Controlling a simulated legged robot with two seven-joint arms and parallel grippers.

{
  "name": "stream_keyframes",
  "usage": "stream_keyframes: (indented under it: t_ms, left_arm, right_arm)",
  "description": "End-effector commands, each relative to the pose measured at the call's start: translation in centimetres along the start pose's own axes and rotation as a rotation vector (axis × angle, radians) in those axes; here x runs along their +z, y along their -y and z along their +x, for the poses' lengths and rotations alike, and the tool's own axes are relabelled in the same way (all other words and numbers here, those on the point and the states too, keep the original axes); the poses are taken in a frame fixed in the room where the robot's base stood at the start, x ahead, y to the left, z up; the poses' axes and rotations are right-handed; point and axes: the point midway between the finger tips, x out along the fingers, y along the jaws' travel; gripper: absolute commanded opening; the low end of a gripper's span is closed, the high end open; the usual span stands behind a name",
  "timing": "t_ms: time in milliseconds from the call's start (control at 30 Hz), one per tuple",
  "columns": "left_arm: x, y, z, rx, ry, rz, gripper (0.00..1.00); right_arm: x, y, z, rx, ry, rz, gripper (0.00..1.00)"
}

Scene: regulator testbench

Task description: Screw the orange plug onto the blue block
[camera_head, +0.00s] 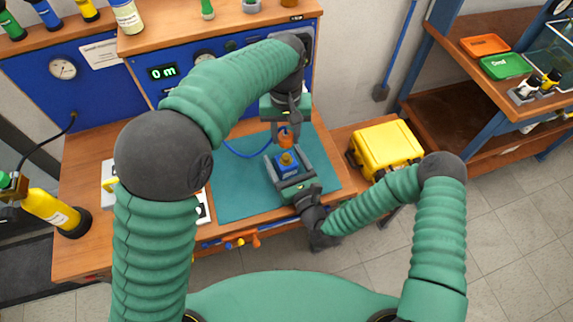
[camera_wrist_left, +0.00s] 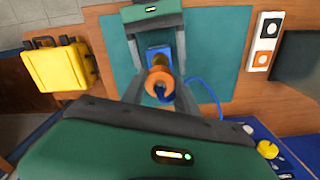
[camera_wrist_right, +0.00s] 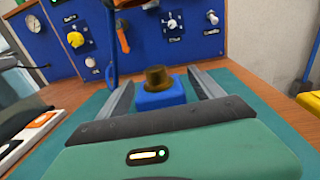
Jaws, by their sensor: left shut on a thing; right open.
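My left gripper (camera_head: 286,132) points down and is shut on the orange plug (camera_head: 286,139), which it holds above the blue block (camera_head: 287,169). The plug also shows between its fingers in the left wrist view (camera_wrist_left: 160,82), with a blue hose (camera_wrist_left: 205,90) beside it. The blue block sits on the teal mat with a brass fitting (camera_wrist_right: 158,77) upright on its top. A gap shows between plug and fitting in the head view. My right gripper (camera_head: 286,156) is open, low over the mat, with its fingers on either side of the block (camera_wrist_right: 160,97).
The teal mat (camera_head: 237,190) lies on a wooden bench. A blue panel with gauges and a display (camera_head: 163,72) stands behind. A yellow case (camera_head: 386,149) is to the right, and a yellow cylinder (camera_head: 50,208) to the left. The mat left of the block is mostly clear.

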Motion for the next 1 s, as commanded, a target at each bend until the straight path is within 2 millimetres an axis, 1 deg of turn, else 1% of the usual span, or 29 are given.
stream_keyframes:
  t_ms: [33,67,600,833,867,1000]
  left_arm:
    - [0.0,0.0,0.0,0.000,0.000,0.000,0.00]
    - [0.0,-0.1,0.0,-0.001,0.000,0.000,0.00]
    - [0.0,-0.2,0.0,-0.002,0.000,0.001,0.00]
    - [0.0,-0.2,0.1,-0.002,0.001,0.000,0.00]
    - [0.0,-0.2,0.4,-0.002,0.001,0.001,0.00]
    - [0.2,-0.2,2.4,-0.004,0.003,0.001,0.00]
  right_arm:
    - [0.0,0.0,0.0,0.000,0.000,0.000,0.74]
    - [0.0,0.1,0.0,0.000,0.000,0.001,0.70]
    - [0.0,0.2,-0.1,-0.001,0.001,0.001,0.00]
    - [0.0,0.1,-0.1,0.000,0.001,0.002,0.00]
    - [0.0,0.1,-0.1,0.000,0.001,0.002,0.00]
    - [0.0,0.1,-0.1,0.001,0.001,0.002,0.00]
